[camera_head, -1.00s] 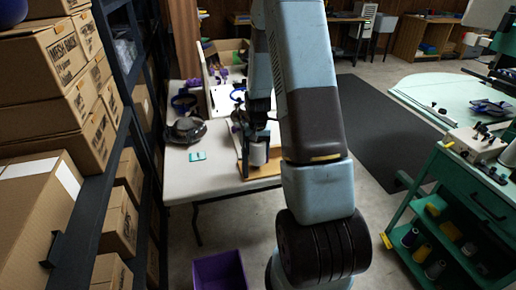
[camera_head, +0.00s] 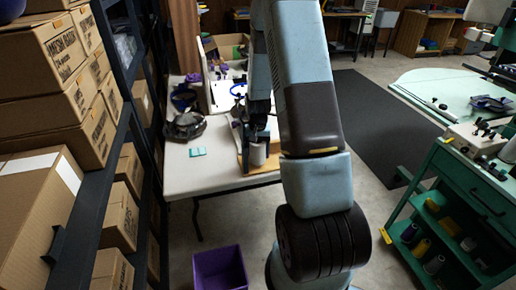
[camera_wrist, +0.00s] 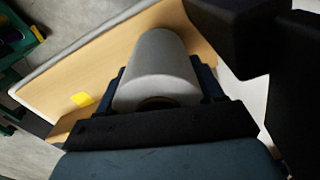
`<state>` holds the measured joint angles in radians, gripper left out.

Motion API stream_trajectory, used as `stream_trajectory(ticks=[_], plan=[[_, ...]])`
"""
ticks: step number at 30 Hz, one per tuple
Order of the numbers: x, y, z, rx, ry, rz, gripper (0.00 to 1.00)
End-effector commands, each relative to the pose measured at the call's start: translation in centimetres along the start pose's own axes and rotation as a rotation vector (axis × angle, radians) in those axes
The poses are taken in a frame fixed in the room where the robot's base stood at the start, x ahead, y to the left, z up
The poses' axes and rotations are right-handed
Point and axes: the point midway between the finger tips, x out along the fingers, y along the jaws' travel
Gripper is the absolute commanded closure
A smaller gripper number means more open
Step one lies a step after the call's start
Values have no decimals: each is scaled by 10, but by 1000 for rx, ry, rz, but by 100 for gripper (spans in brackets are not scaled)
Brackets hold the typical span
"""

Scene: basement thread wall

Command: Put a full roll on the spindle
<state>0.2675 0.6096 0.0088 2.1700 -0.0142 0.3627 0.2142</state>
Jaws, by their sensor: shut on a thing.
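A white-grey roll (camera_wrist: 163,68) sits between the two fingers of my gripper (camera_wrist: 165,88) in the wrist view, above a light wooden board. In the head view my gripper (camera_head: 257,140) is shut on the same roll (camera_head: 257,154), at the front edge of the white table (camera_head: 205,180). I cannot tell whether the roll touches the board. The spindle is not clearly visible; my gripper and arm cover part of that area.
A cap-like dark item (camera_head: 185,126) and a teal card (camera_head: 197,152) lie on the table to the left. A purple bin (camera_head: 219,268) stands on the floor below. Shelves with cardboard boxes (camera_head: 40,60) line the left side. A green cart (camera_head: 460,190) stands right.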

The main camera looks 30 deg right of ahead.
Motion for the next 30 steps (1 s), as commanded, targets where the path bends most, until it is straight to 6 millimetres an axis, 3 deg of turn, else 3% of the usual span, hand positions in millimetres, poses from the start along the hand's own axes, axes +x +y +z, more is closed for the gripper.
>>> stream_trajectory(ticks=[9, 10, 18, 30], plan=[[4, 0, 0, 0, 0, 0, 67], [4, 0, 0, 0, 0, 0, 31], [4, 0, 0, 0, 0, 0, 5], [-3, 0, -1, 0, 2, -1, 3]])
